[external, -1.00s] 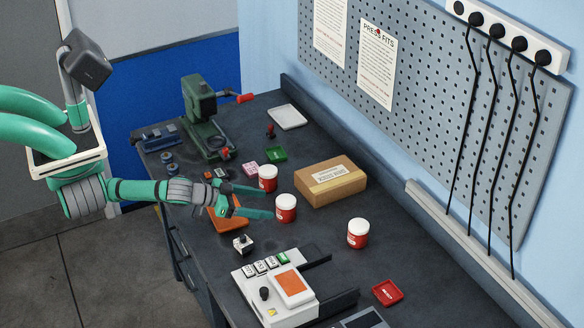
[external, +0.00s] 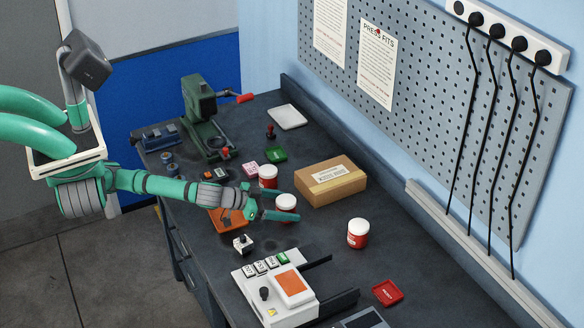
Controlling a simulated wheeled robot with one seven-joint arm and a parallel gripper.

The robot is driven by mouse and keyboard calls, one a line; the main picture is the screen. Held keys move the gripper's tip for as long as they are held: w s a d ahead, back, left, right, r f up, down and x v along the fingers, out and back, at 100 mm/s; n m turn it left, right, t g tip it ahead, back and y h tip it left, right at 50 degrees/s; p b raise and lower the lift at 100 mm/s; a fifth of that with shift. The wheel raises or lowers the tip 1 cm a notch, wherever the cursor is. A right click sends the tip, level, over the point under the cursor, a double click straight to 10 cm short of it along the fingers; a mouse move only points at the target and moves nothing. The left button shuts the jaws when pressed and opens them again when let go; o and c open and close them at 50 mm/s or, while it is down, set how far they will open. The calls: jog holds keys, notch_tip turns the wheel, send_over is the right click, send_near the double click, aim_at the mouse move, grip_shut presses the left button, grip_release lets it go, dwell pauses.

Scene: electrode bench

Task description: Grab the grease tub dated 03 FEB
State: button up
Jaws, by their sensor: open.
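Three red grease tubs with white lids stand upright on the dark bench. One tub (external: 268,173) is at the back left, a middle tub (external: 286,203) is just in front of it, and a third tub (external: 358,233) stands apart to the right. No date is legible on any of them in this view. My gripper (external: 292,204) is open, with its green fingers reaching right on either side of the middle tub. The near finger hides that tub's lower part. I cannot tell whether either finger touches it.
A cardboard box (external: 331,181) lies behind the middle tub. An orange tray (external: 228,220) is under my wrist. A white device with an orange panel (external: 292,286) and a red dish (external: 388,292) are in front. The bench around the right tub is clear.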

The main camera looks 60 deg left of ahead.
jog(key=c, duration=1.5)
jog(key=shift+o, duration=0.2)
